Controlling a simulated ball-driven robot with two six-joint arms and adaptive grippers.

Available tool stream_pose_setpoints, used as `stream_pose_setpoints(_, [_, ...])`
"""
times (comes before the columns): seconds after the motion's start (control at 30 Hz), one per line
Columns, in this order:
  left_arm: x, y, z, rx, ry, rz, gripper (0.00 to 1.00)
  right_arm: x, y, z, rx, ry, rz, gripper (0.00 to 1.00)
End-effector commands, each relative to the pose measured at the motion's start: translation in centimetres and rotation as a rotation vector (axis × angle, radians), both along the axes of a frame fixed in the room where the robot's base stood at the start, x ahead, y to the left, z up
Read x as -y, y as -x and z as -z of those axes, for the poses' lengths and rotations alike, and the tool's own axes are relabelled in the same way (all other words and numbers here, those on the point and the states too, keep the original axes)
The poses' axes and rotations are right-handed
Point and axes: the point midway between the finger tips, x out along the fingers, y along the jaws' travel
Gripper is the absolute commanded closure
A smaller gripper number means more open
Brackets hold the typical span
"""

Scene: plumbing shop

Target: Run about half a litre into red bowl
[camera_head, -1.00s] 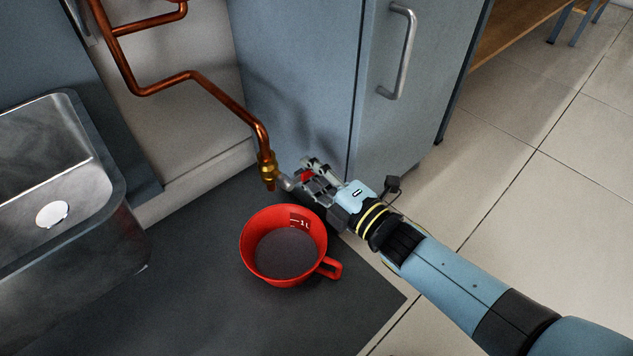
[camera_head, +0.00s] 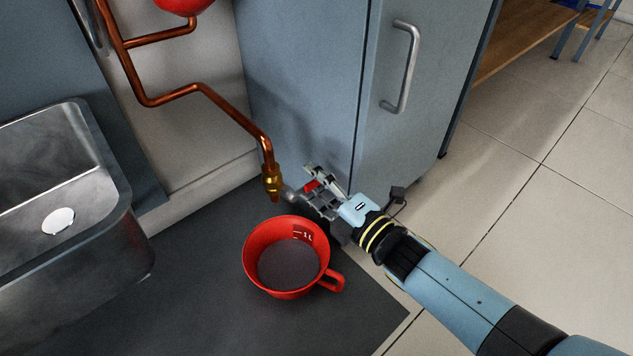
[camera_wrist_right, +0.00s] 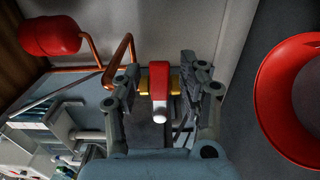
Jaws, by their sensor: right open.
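The red bowl (camera_head: 261,243), with a side handle and a "1L" mark inside, stands upright on the dark mat. A grey disc fills its lower inside; I cannot tell if it is water or the bottom. A brass tap (camera_head: 271,179) ends the copper pipe above the bowl's far rim; no stream shows. My right gripper (camera_head: 322,187) is open at the tap's red lever (camera_head: 311,185). In the right wrist view the lever (camera_wrist_right: 159,80) lies between the open fingers (camera_wrist_right: 160,70), with gaps beside it. The bowl (camera_wrist_right: 272,90) shows at the right there. My left gripper is out of view.
A steel sink (camera_head: 110,190) stands at the left. A blue-grey cabinet (camera_head: 310,90) with a bar handle is behind the tap. A red vessel (camera_head: 185,5) sits on the pipe at the top. Tiled floor (camera_head: 540,220) lies open at the right.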

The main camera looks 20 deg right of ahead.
Motion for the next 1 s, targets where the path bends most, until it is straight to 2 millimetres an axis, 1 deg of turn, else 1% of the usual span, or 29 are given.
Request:
stream_pose_setpoints(0.17, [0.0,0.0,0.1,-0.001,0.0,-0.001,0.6,0.0,0.0,-0.1,0.001,-0.001,0.001,0.59])
stream_pose_setpoints(0.27, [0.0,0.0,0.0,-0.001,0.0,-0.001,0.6,0.3,0.8,0.0,0.001,-0.001,0.001,0.59])
stream_pose_setpoints(0.37, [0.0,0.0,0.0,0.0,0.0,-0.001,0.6,0.9,2.4,0.0,-0.002,0.001,0.0,0.59])
stream_pose_setpoints(0.6, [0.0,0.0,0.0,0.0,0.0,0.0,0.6,2.7,7.5,0.0,-0.002,0.0,0.0,0.59])
stream_pose_setpoints(0.7, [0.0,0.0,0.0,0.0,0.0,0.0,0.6,3.4,9.3,0.0,-0.002,0.001,0.0,0.59])
stream_pose_setpoints(0.83, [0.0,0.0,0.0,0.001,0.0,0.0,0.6,3.9,10.7,0.0,-0.001,0.0,0.0,0.59])
stream_pose_setpoints(1.0, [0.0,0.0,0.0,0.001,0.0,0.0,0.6,4.2,11.3,-0.1,0.001,0.0,0.001,0.59])
